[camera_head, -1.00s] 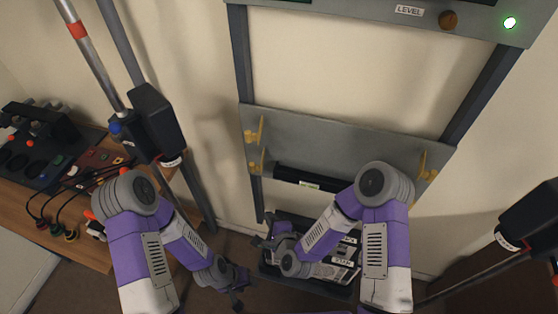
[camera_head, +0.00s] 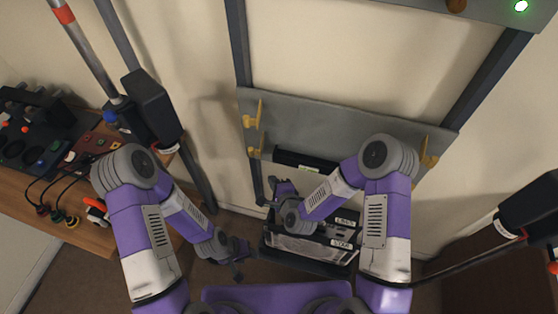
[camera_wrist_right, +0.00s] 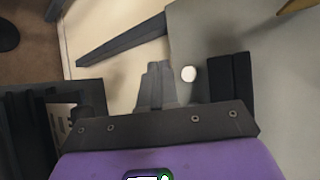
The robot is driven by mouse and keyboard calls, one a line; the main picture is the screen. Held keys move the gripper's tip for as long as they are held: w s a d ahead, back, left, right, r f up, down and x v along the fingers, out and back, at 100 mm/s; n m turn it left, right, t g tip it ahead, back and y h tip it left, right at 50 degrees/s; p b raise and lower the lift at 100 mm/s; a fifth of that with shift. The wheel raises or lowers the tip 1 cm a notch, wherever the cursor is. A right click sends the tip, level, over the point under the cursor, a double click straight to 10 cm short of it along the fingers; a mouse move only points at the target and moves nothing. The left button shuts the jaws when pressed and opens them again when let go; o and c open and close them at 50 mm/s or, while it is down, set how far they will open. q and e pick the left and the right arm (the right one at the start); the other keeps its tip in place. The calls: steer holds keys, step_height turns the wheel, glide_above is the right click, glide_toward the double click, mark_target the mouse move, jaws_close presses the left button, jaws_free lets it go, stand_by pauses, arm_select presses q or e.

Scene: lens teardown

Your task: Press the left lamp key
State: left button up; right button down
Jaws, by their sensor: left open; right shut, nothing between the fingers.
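The left lamp (camera_head: 150,100) is a black box on a stand at the left in the head view, with a white label at its lower end. I cannot make out its key. My right gripper (camera_head: 275,192) is below the left end of the grey panel (camera_head: 340,125), apart from the lamp. In the right wrist view its fingers (camera_wrist_right: 154,85) are shut and empty, beside a white round spot (camera_wrist_right: 188,73) on a grey surface. My left gripper (camera_head: 238,264) is open, low down, left of the black bin.
The black bin (camera_head: 300,262) with labelled items stands on the floor. A wooden table (camera_head: 15,200) with cables and devices is at left. Another black box (camera_head: 530,210) is at right.

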steer(key=shift+w+d+b, duration=0.1)
steer(key=shift+w+d, duration=0.15)
steer(key=shift+w, duration=0.45)
steer(key=shift+w+d+b, duration=0.1)
steer(key=shift+w+d, duration=0.1)
steer(key=shift+w, duration=0.5)
steer(key=shift+w+d+b, duration=0.1)
steer(key=shift+w+d, duration=0.15)
steer(key=shift+w, duration=0.45)
stand_by(0.4)
steer(key=shift+w+d+b, duration=0.1)
steer(key=shift+w+b, duration=0.2)
steer(key=shift+w, duration=0.1)
